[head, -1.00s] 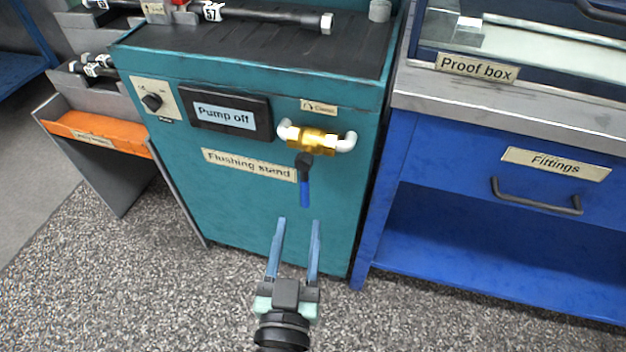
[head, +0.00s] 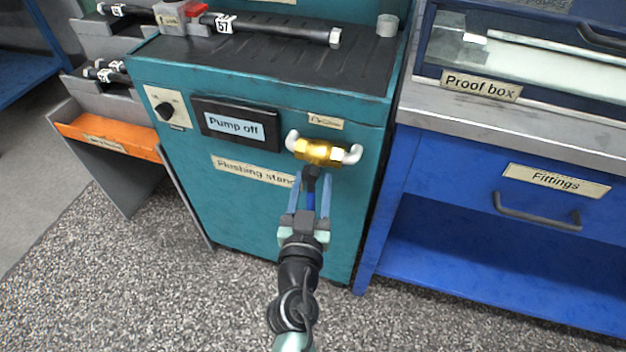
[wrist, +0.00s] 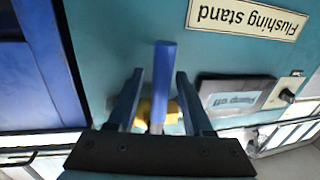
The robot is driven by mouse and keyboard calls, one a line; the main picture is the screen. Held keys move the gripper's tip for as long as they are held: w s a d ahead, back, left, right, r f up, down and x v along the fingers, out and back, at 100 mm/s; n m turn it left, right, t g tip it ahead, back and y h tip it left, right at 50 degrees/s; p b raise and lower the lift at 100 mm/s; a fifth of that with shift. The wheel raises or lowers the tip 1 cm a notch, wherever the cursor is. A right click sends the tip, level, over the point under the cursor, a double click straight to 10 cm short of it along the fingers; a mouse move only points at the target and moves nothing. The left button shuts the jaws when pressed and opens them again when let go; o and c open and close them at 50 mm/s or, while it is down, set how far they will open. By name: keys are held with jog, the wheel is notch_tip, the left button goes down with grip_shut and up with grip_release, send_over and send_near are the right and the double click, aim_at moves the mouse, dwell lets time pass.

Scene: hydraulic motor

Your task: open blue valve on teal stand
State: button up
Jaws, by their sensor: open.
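The teal flushing stand (head: 250,220) stands in the middle of the head view. A brass valve body (head: 318,151) with white pipe ends is on its front, upper right. Its blue handle (head: 309,188) hangs down from the valve, partly hidden by my gripper in the head view. The handle also shows in the wrist view (wrist: 164,80), between the two fingers. My gripper (head: 311,192) is open, with one finger on each side of the handle. A gap shows on both sides in the wrist view, so the fingers appear apart from it.
A "Pump off" display (head: 236,124) and a black knob (head: 165,110) are on the stand's front, left of the valve. A blue cabinet with a Fittings drawer (head: 550,195) stands close on the right. An orange-fronted rack (head: 105,140) is at left.

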jog(key=shift+w, duration=0.25)
grip_shut()
dwell(1.4)
